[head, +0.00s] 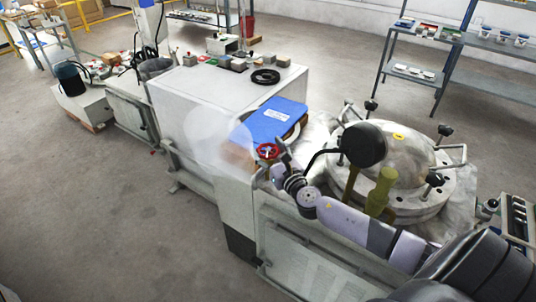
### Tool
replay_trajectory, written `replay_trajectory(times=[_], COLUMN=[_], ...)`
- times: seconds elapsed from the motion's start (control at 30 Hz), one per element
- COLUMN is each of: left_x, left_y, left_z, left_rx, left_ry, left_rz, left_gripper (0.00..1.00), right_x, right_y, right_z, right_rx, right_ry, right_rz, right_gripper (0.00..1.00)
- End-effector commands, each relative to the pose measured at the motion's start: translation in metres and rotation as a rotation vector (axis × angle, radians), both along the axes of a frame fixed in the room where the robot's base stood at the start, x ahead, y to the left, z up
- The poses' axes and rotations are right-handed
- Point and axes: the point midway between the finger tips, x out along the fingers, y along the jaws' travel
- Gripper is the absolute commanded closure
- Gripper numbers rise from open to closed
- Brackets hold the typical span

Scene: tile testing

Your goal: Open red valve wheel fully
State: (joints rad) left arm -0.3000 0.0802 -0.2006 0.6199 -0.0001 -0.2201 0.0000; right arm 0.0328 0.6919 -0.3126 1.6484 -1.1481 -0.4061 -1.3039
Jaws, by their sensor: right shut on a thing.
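The red valve wheel (267,152) is a small spoked red ring on the machine, in the middle of the head view, just in front of a blue board. My right gripper (273,163) is at the wheel's lower right edge, shut on the wheel. Its fingers are small in the picture and partly overlap the wheel. My right arm comes in from the lower right. How far the wheel is turned cannot be told. My left gripper is not seen.
The blue board (275,122) lies just behind the wheel. A domed metal vessel (407,160) with black knobs stands to the right, close to my right arm. A black handwheel (265,77) lies on the white cabinet top. Shelves (440,50) stand at the back right. Open floor lies left.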

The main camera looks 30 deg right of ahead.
Motion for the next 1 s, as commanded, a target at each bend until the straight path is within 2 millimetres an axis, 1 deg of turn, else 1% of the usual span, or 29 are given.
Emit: replay_trajectory(times=[0.03, 0.2, 0.63, 0.67, 0.93, 1.0], left_x=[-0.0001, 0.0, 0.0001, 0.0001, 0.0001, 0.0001], left_y=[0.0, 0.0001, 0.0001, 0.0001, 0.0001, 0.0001], left_z=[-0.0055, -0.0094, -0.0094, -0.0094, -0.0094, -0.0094], left_rx=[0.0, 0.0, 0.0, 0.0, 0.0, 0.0], left_ry=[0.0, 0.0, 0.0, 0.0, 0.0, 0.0], left_rz=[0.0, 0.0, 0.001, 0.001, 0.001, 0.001], left_gripper=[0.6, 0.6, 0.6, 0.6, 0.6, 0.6], right_x=[-0.0003, -0.0003, -0.0003, -0.0003, -0.0001, -0.0001], right_y=[-0.0001, 0.0, 0.0004, 0.0004, 0.0002, 0.0002], right_z=[-0.0028, -0.0015, -0.0004, -0.0004, -0.0002, -0.0002], right_rx=[-0.001, 0.0, 0.002, 0.002, 0.001, 0.001], right_ry=[0.0, 0.0, 0.001, 0.001, 0.0, 0.0], right_rz=[0.018, 0.053, 0.063, 0.063, 0.062, 0.062], right_gripper=[0.68, 0.68, 0.68, 0.39, 0.21, 0.19])
